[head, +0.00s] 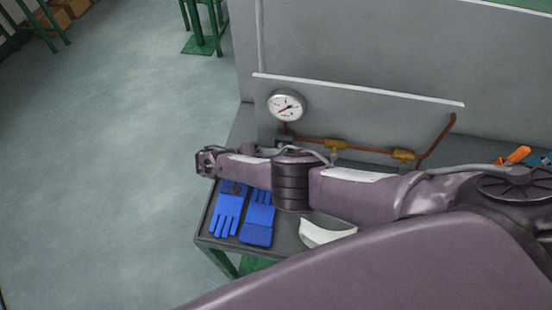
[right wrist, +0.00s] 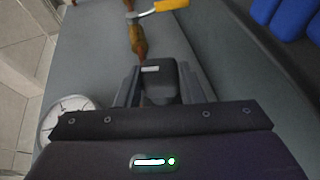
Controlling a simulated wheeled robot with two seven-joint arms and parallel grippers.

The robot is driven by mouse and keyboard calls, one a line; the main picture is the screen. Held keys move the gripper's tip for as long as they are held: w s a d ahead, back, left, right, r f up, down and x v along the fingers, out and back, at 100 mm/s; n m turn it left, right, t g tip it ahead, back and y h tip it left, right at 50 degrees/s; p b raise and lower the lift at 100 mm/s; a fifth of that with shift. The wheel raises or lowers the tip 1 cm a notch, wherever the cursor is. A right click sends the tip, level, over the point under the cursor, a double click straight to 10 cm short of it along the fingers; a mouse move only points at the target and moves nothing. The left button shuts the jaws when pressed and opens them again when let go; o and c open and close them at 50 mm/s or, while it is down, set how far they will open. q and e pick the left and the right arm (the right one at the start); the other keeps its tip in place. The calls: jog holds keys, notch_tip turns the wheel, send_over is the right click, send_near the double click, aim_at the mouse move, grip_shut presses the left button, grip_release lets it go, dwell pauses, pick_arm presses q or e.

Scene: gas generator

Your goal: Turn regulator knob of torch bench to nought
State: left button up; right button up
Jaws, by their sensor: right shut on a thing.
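The regulator knob (right wrist: 162,85) is a dark block with a white mark, seen between the fingers in the right wrist view. My right gripper (right wrist: 160,76) is shut on it. The gauge also shows at the lower left in the wrist view (right wrist: 66,116). In the head view my right arm reaches across the bench from the right. The knob and fingertips cannot be made out there. My left gripper is not in view.
A copper pipe (head: 372,149) with brass valves (head: 403,155) runs along the grey back panel (head: 375,108). Blue gloves (head: 228,208) and a white curved piece (head: 325,232) lie on the bench front. An orange-handled thing (head: 517,155) is at the right. Open floor lies left.

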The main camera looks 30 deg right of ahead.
jog(key=shift+s+a+f+h+b, duration=0.15)
jog(key=shift+f+h+b, duration=0.1)
jog(key=shift+h+b, duration=0.25)
jog(key=o, duration=0.9)
jog(key=shift+o, duration=0.4)
jog(key=shift+r, duration=0.15)
